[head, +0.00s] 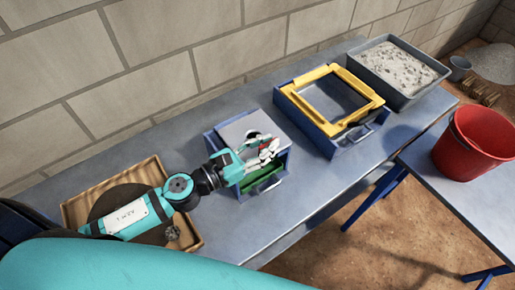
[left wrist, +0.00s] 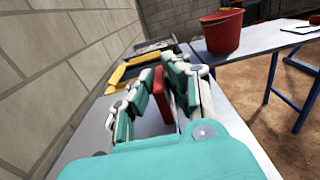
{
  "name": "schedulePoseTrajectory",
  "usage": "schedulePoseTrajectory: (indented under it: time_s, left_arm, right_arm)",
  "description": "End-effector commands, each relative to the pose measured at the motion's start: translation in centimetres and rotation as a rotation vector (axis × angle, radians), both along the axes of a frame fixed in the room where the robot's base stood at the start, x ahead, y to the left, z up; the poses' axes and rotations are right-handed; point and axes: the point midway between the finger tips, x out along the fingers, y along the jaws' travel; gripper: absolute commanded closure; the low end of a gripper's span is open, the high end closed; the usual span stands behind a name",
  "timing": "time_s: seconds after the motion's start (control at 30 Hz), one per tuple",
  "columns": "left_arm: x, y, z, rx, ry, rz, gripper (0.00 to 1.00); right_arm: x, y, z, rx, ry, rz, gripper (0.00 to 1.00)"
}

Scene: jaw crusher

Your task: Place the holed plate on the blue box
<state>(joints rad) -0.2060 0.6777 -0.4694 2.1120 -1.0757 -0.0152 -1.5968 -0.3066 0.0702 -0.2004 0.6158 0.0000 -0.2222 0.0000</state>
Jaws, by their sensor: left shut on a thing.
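A grey plate (head: 238,130) lies over the top of the near blue box (head: 213,141) in the head view. I cannot tell whether it rests on the box or hangs just above it. My left gripper (head: 270,148) is over the plate's right part and hides some of it, including any hole. In the left wrist view my left gripper (left wrist: 160,85) is shut on a red upright piece (left wrist: 162,95), with grey surface below. Whether the red piece belongs to the plate is unclear. Green shows inside the box front. My right gripper is out of view.
A second blue box (head: 305,122) with a yellow frame (head: 365,92) stands further right. Beyond it is a grey tray of gravel (head: 405,98). A wooden tray (head: 150,172) is at the left, and a red bucket (head: 470,145) stands on another table.

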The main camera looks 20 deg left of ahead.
Motion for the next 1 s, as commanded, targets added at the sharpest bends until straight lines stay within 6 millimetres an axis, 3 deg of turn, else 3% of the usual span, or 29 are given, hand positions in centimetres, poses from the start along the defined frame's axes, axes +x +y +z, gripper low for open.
schedulePoseTrajectory:
  time_s: [0.2,0.5,0.93,0.97,1.0]
  left_arm:
    - [1.2,2.3,-0.1,0.000,-0.004,-0.001,1.00]
    - [1.3,2.5,-3.3,-0.003,-0.001,0.001,1.00]
    - [1.3,2.4,-4.0,0.000,-0.004,-0.002,1.00]
    - [1.2,2.4,-4.0,0.000,0.000,-0.001,0.85]
    - [1.2,2.4,-4.0,0.000,0.000,-0.001,0.80]
  right_arm:
    - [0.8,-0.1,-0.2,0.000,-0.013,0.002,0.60]
    - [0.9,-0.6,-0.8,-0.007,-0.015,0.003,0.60]
    - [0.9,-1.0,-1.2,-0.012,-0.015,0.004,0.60]
    - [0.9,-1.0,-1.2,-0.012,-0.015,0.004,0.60]
    - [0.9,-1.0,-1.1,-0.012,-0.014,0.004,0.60]
